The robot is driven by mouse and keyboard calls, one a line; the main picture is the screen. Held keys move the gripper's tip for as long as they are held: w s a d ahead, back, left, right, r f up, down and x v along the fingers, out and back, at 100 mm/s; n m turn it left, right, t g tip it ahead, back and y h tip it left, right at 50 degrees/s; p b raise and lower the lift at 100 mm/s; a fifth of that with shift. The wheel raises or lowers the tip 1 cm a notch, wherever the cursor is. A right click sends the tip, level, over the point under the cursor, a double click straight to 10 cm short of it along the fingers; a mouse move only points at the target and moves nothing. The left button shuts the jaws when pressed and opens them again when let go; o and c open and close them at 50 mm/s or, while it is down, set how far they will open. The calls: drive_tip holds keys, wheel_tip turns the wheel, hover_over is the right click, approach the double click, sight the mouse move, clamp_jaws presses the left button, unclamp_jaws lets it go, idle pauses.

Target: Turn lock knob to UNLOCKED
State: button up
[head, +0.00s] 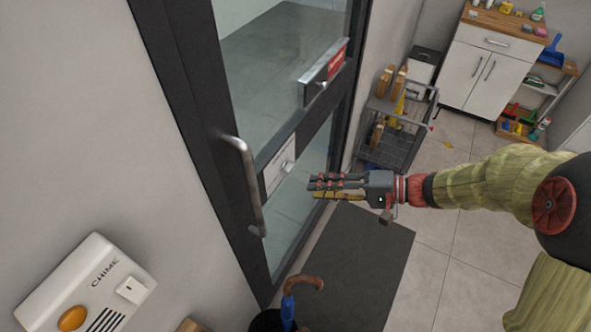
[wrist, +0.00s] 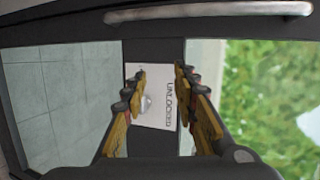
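The lock knob (head: 288,165) is a small silver knob on a white plate (head: 277,170) on the glass door, beside the door handle. In the wrist view the knob (wrist: 146,104) sits on the plate (wrist: 157,118), near the left finger. The word "UNLOCKED" is printed on the plate, partly covered by the right finger. I cannot tell which way the knob is turned. My gripper (head: 312,186) is in front of the door, to the right of the plate. In the wrist view my gripper (wrist: 160,76) is open, its fingers apart with nothing between them.
A grey bar handle (head: 247,185) stands out from the door's left frame. Farther along the door is a silver plate with a red sign (head: 337,63). A chime box (head: 85,285) is on the wall. An umbrella (head: 289,305), a dark mat (head: 355,265) and a cart (head: 390,155) are around.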

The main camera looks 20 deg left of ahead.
sight(292, 169)
drive_tip(key=w+a+f+m+t+y, duration=0.3)
drive_tip(key=w+a+f+t+y, duration=0.15)
drive_tip(key=w+f, duration=0.45)
drive_tip(key=a+b, duration=0.1)
drive_tip(key=a, duration=0.6)
drive_tip(key=shift+w+a+h, duration=0.15)
drive_tip(key=shift+a+h, duration=0.15)
drive_tip(key=shift+h, duration=0.15)
drive_tip(key=shift+f, duration=0.1)
drive_tip(key=shift+c, duration=1.4)
drive_tip(key=c, duration=0.4)
clamp_jaws()
